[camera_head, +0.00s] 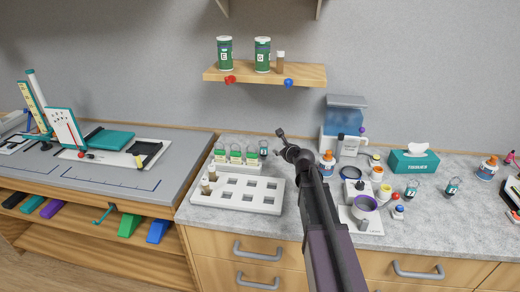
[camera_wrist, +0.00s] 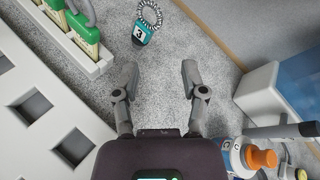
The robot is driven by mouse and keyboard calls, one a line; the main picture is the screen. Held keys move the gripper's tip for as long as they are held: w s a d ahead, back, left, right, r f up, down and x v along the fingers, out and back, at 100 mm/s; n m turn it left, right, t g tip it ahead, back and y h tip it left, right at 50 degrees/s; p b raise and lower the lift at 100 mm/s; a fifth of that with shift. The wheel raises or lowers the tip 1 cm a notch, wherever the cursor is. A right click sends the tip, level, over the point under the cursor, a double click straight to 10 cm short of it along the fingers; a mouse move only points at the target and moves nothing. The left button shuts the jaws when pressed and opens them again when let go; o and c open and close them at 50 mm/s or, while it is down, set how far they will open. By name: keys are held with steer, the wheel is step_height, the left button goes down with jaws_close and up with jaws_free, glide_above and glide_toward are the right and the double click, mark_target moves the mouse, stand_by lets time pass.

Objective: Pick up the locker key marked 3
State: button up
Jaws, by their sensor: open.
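The locker key marked 3 (camera_wrist: 141,35) is a teal tag with a white label reading 3 and a coiled grey ring. In the wrist view it lies on the speckled counter at the top, beyond my fingertips and slightly left of the middle between them. In the head view my gripper (camera_head: 281,134) shows dark and small, close to the key.
A blue and white dispenser (camera_head: 343,125) and an orange-capped bottle (camera_head: 327,163) stand right. Other tagged keys (camera_head: 412,188) lie farther right. The wall is close behind.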

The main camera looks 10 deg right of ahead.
steer(key=shift+d+r, duration=0.1)
steer(key=b, duration=0.3)
glide_toward(268, 143)
steer(key=shift+r+x, duration=0.1)
steer(key=shift+x, duration=1.05)
steer(key=shift+r+x, duration=0.15)
steer(key=shift+x, duration=1.05)
steer(key=shift+w, duration=0.1)
steer(key=shift+b+x, duration=1.05)
steer(key=shift+x, duration=1.55)
steer(key=shift+f, duration=0.1)
jaws_close()
